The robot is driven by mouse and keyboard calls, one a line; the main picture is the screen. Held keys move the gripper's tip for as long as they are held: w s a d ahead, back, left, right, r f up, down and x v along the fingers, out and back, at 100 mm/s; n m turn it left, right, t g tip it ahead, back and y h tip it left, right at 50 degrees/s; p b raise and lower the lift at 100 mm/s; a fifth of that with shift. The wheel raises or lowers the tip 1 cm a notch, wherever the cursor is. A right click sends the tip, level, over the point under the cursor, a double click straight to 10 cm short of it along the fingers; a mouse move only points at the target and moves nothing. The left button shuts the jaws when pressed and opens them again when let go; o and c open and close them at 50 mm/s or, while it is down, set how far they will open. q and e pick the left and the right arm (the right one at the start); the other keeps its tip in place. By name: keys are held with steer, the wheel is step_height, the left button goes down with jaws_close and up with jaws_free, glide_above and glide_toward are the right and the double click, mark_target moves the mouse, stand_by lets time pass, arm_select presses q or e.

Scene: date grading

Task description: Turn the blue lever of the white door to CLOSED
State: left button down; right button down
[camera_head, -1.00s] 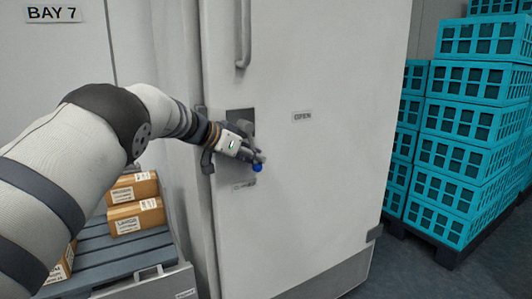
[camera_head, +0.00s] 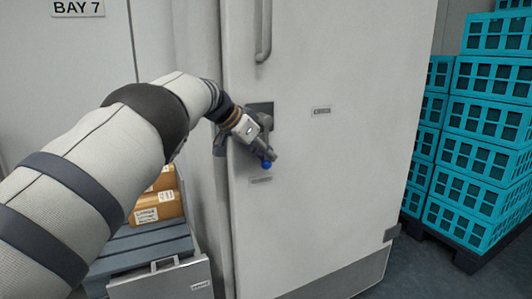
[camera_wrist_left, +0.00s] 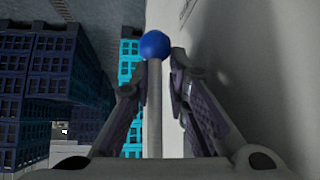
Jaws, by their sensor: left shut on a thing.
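The white door (camera_head: 345,190) fills the middle of the head view. Its blue lever shows as a blue ball knob (camera_head: 267,164) hanging below a dark plate (camera_head: 262,106), and as a blue ball (camera_wrist_left: 155,45) on a grey rod (camera_wrist_left: 154,110) in the left wrist view. The ball is just above the lower label (camera_head: 260,180), which is too blurred to read. Another small label (camera_head: 320,111), apparently OPEN, is to the right of the plate. My left gripper (camera_head: 265,154) is shut on the lever, its fingers around the rod below the ball in the wrist view. My right gripper is not in view.
A vertical grey handle (camera_head: 264,35) is on the door above the lever. Teal crates (camera_head: 485,135) are stacked at the right. Cardboard boxes (camera_head: 158,207) sit on a grey slatted surface (camera_head: 150,242) at the lower left.

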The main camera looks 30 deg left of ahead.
arm_select(q)
steer(key=c, duration=1.7)
jaws_free()
steer(key=shift+s+f, duration=0.1)
steer(key=shift+f, duration=0.15)
steer(key=shift+a+r, duration=0.1)
steer(key=shift+r, duration=0.1)
steer(key=v, duration=1.1)
steer(key=shift+s+r, duration=0.25)
steer(key=shift+s, duration=0.1)
